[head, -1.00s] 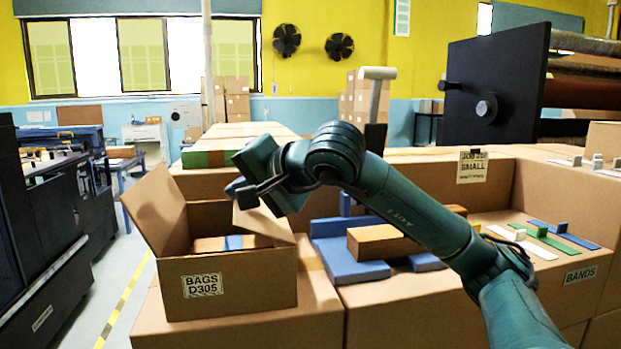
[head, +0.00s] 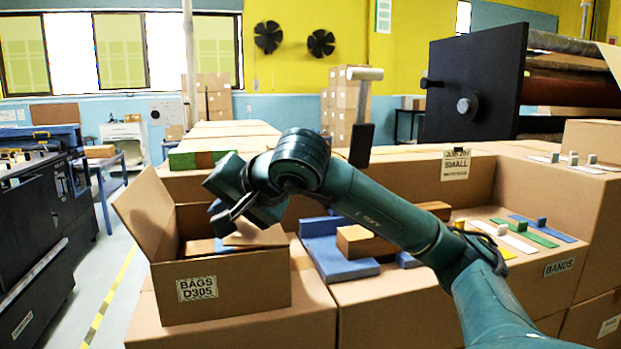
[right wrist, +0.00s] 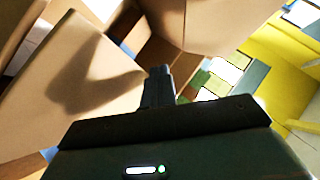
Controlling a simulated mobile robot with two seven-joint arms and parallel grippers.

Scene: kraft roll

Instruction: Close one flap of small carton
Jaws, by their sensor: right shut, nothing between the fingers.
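The small carton (head: 225,288), labelled BAGS D305, stands open on a larger cardboard box. Its left flap (head: 146,212) stands up and leans outward. Its right flap (head: 258,238) is tilted inward, low over the right part of the opening. Brown and blue contents show inside. My right gripper (head: 222,215) is just above the opening, beside the right flap's upper edge; I cannot tell if they touch. In the right wrist view, its closed, empty fingers (right wrist: 158,86) point in among large cardboard panels. My left gripper is out of view.
Blue blocks (head: 335,255) and a brown block (head: 365,241) lie right of the carton. A black plate (head: 470,85) with rolls behind it stands at the upper right. Colored strips (head: 520,236) lie on the box labelled BANDS.

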